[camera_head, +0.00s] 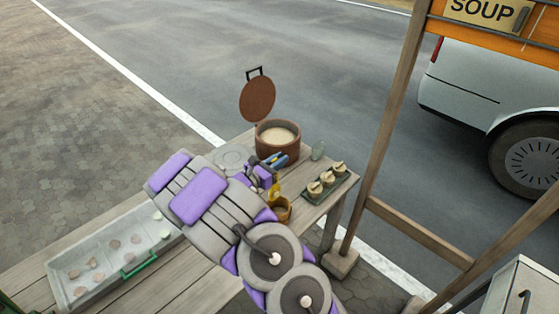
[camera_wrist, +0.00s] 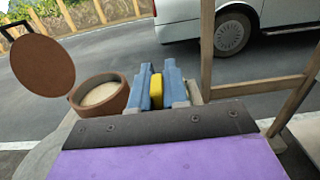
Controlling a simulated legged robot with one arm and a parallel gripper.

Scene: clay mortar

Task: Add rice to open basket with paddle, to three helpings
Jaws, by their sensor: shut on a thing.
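My gripper (camera_head: 277,161) has blue fingers and is shut on the yellow paddle (camera_wrist: 156,92), which shows between the fingers in the wrist view. In the head view a yellow part of the paddle (camera_head: 273,191) shows below the gripper, close to a small open basket (camera_head: 283,213). I cannot tell whether the paddle touches the basket or carries rice. My arm hides part of the basket, and its contents are unclear. The round brown pot (camera_head: 262,142) holds pale rice (camera_head: 278,136) behind the gripper. Its lid (camera_head: 257,99) stands open; the pot also shows in the wrist view (camera_wrist: 112,107).
A dark green tray (camera_head: 320,199) with several small filled containers is on the right. A pale round plate (camera_head: 231,157) and a small glass-like item (camera_head: 317,150) flank the pot. A long tray (camera_head: 93,292) with a green handle lies left. A wooden post (camera_head: 388,120) stands right.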

